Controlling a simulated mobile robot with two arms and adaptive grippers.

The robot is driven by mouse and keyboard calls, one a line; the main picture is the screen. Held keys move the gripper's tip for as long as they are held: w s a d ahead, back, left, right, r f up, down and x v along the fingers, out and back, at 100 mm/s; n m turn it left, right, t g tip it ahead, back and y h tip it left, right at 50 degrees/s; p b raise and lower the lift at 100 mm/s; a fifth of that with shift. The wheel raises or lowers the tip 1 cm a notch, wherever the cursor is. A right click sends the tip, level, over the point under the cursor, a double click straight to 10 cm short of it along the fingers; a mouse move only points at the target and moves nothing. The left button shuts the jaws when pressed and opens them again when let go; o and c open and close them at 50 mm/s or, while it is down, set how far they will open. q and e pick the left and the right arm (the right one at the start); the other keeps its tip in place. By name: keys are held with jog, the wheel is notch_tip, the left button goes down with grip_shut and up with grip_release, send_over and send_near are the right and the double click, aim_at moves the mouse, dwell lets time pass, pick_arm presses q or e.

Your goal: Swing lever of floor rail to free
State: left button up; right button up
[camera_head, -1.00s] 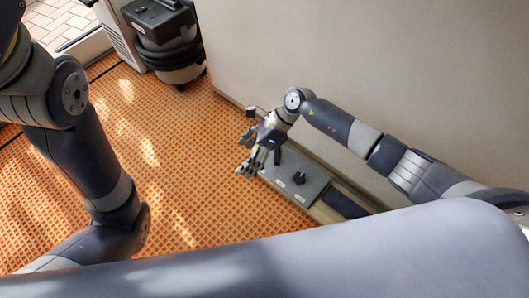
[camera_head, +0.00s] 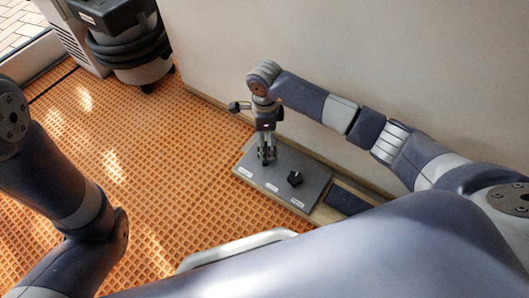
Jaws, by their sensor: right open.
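The floor rail appears as a grey plate (camera_head: 284,181) on the floor against the wall, with small white labels along its front edge. My right gripper (camera_head: 266,158) points down over the left part of the plate. It is open; I cannot tell whether its fingers touch anything, and they hide what lies directly behind them. My left arm shows at the left edge, but its gripper is outside the view.
A wooden strip with a dark inset panel (camera_head: 347,199) continues to the right of the plate. The wall (camera_head: 330,45) rises close behind. A black and grey vacuum cleaner (camera_head: 130,42) stands at the upper left. The orange patterned floor (camera_head: 150,150) left of the plate is clear.

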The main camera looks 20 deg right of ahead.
notch_tip(320, 180, down, 6)
jog(key=b, duration=0.3)
jog(key=shift+f, duration=0.15)
jog(key=shift+c, duration=0.6)
jog(key=c, duration=1.3)
jog(key=shift+c, duration=0.4)
